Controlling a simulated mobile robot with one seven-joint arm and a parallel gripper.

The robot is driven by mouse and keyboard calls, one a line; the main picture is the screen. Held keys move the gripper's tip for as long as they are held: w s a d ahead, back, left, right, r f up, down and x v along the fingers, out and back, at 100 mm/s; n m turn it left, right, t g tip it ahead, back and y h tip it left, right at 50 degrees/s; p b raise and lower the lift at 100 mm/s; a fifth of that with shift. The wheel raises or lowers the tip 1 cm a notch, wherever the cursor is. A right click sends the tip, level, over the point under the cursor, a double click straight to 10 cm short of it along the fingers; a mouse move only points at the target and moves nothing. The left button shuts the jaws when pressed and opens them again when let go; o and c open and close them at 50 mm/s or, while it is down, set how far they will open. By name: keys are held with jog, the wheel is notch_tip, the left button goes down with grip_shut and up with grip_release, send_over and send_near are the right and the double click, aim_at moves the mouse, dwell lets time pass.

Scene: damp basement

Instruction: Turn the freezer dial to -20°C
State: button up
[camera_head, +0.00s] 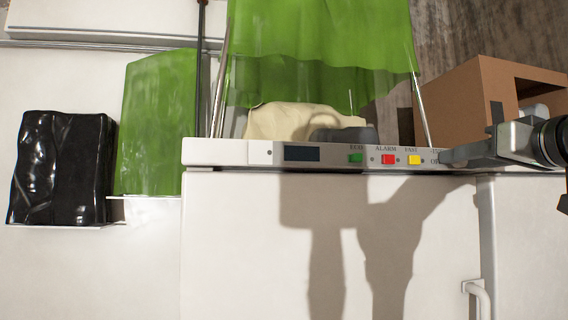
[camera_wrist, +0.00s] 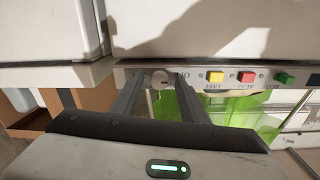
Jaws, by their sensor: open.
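The freezer dial (camera_wrist: 161,78) is a small round light-coloured knob on the control strip in the wrist view. My gripper (camera_wrist: 160,85) has its two dark fingers apart, one on each side of the dial. I cannot tell whether they touch it. In the head view my gripper (camera_head: 452,156) reaches in from the right and hides the dial. The dial's setting is too small to read. The freezer (camera_head: 250,235) is white, with the control strip (camera_head: 225,152) along its top edge.
The strip also has a dark display (camera_head: 302,154), a green button (camera_head: 355,158), a red button (camera_head: 388,159) and a yellow button (camera_head: 414,160). A brown cardboard box (camera_head: 452,100) is behind my gripper. A white handle (camera_head: 480,298) is at lower right. Black (camera_head: 62,165) and green bags are left.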

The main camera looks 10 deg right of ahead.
grip_shut()
jog(key=shift+m, duration=0.4)
jog(key=shift+d+m+y+p, duration=0.1)
jog(key=shift+m+y+p, duration=0.2)
jog(key=shift+m+p, duration=7.9)
jog(key=m+b, duration=0.6)
jog(key=shift+f, duration=0.1)
